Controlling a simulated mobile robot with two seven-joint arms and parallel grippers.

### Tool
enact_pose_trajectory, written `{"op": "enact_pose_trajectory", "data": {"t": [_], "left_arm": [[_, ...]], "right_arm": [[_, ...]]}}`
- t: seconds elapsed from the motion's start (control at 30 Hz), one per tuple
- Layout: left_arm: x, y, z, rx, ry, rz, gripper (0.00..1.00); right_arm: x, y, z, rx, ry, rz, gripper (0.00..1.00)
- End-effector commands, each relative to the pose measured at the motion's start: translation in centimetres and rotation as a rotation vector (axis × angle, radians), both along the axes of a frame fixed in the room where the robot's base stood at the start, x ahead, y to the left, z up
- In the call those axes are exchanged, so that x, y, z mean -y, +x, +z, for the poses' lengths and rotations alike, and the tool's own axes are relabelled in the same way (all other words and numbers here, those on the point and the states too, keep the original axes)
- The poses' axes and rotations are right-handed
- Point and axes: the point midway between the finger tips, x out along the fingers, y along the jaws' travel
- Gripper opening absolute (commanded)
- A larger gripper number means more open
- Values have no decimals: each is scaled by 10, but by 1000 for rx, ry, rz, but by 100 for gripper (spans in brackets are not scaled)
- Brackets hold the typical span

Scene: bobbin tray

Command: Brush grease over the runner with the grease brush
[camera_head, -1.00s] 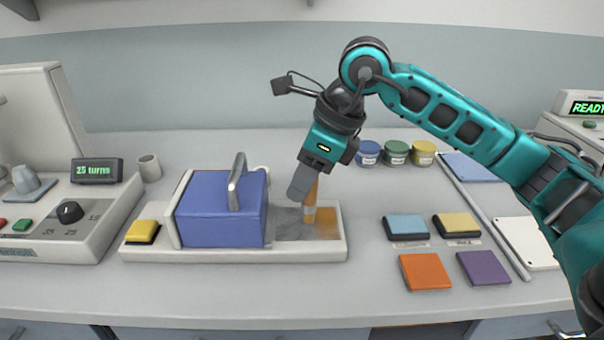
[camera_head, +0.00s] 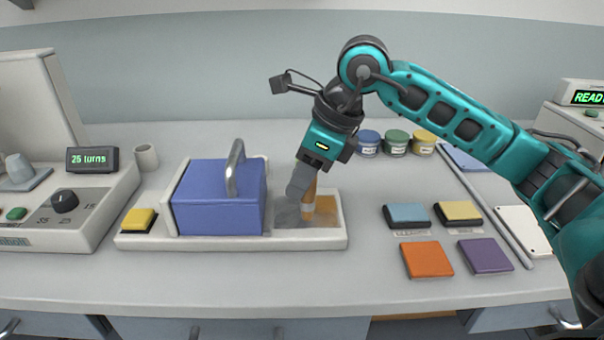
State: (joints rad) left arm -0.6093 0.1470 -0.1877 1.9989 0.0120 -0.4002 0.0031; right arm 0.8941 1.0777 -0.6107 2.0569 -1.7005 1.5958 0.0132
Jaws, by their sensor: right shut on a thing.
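The brush points down, slightly tilted, over the right end of a long white tray (camera_head: 200,242). Its lower end is at the grey and amber patch there; I cannot tell whether its bristles touch. A blue block with a grey handle (camera_head: 220,205) sits on the tray's middle. The runner is not clearly identifiable; the grey metal surface (camera_head: 290,219) beside the brush may be it. My left gripper is not in view.
A machine with a dial (camera_head: 65,201) and a "25 turns" display stands left. Blue, green and yellow jars (camera_head: 396,143) stand behind. Colored pads (camera_head: 427,260) lie right, beside a grey rod (camera_head: 487,209).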

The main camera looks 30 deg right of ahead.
Motion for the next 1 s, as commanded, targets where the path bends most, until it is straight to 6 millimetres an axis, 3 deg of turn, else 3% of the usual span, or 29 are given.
{"op": "enact_pose_trajectory", "data": {"t": [0.57, 1.0], "left_arm": [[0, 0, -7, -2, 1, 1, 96], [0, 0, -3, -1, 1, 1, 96]], "right_arm": [[0, 0, -7, 0, 0, 0, 4], [9, 16, -5, 0, 0, 0, 4]]}}
